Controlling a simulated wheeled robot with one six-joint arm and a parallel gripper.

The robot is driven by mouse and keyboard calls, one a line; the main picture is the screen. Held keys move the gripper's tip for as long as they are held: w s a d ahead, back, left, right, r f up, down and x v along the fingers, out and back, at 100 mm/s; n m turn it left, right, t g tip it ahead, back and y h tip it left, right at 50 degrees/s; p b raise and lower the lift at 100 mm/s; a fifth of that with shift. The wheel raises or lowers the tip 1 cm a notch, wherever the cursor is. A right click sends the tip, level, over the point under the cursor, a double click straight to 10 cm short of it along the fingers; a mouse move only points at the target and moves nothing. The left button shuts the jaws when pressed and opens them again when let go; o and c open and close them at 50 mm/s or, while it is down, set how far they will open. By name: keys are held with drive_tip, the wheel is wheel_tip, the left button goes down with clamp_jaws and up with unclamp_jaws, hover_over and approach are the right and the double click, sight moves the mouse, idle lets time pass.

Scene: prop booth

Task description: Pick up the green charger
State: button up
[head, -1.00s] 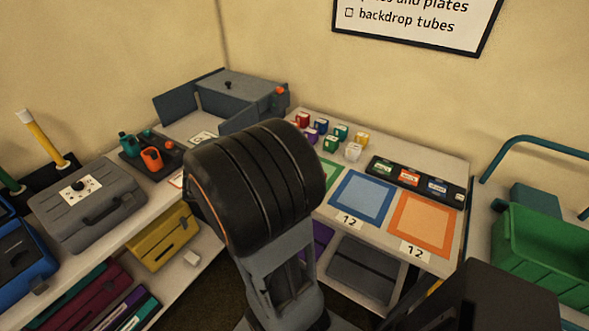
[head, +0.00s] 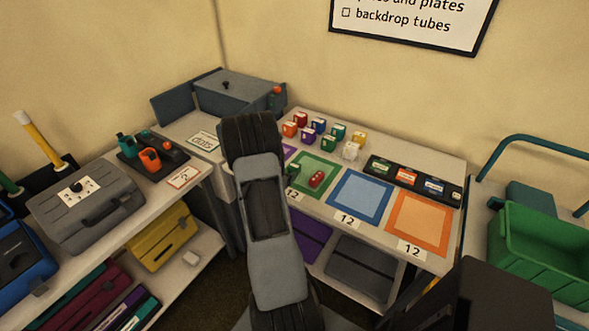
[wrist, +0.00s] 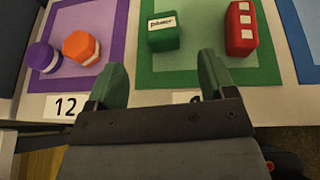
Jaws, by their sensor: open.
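A green block with a white label (wrist: 163,32), the only green item near my gripper, lies on the green mat (wrist: 195,77). I take it as the charger; its label is too blurred to read surely. My gripper (wrist: 161,63) is open and empty in the wrist view.
A purple mat (wrist: 105,25) bears an orange piece (wrist: 81,47) and a purple piece (wrist: 42,56). Several small coloured boxes stand behind the mats. A black strip (head: 458,197) lies at right. The blue mat (head: 360,195) and orange mat (head: 420,222) are bare.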

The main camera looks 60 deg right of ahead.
sight(293, 168)
drive_tip(key=shift+s+p+x, duration=0.1)
drive_tip(key=shift+p+x, duration=0.3)
drive_tip(key=shift+x, duration=1.4)
drive_tip(key=shift+s+p+x, duration=0.15)
drive_tip(key=shift+p+x, duration=0.25)
drive_tip(key=shift+x, duration=1.35)
drive_tip(key=c, duration=1)
